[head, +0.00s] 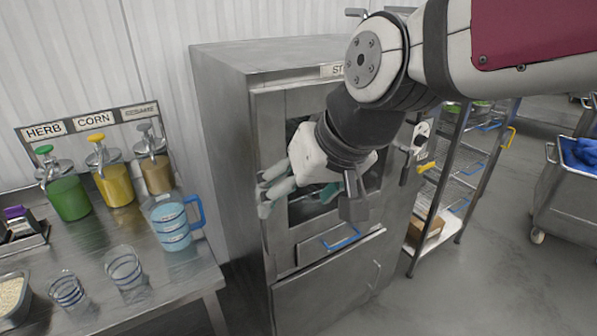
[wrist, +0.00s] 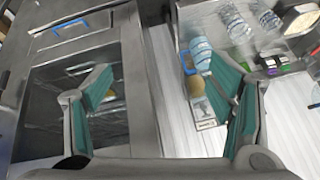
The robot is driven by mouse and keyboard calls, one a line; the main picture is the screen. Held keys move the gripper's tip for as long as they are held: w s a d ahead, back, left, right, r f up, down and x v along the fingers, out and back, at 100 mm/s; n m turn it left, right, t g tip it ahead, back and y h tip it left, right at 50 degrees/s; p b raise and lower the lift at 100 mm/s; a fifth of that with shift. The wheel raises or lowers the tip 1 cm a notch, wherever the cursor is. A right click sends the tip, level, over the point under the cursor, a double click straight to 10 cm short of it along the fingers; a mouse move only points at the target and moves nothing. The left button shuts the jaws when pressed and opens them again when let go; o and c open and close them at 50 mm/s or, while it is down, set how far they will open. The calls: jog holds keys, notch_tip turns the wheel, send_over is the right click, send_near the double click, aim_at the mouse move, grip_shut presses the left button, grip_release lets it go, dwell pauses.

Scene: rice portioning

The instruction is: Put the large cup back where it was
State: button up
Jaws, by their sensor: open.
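The large cup is most likely the clear measuring jug (head: 172,226) with a blue handle and light-blue bands. It stands upright at the right end of the steel counter, in front of the dispensers. It also shows in the wrist view (wrist: 201,54), near the tip of the right finger but farther off. Two smaller clear cups with dark-blue bands, the left cup (head: 67,289) and the right cup (head: 125,268), stand nearer on the counter. My gripper (head: 310,197) is open and empty in front of the steel cabinet, right of the jug and apart from it.
The steel cabinet (head: 222,150) with a windowed door stands right of the counter (head: 185,282). Green, yellow and brown pump dispensers (head: 115,187) line the counter's back. A rice container (head: 12,296) is at the left edge. A wire shelf (head: 470,160) and a cart (head: 570,200) stand right.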

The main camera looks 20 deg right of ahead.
jog(key=s+d+r+h, duration=0.1)
jog(key=s+d+h, duration=0.1)
jog(key=s+d, duration=0.4)
jog(key=s, duration=0.3)
jog(key=shift+s+d, duration=0.25)
dwell(0.7)
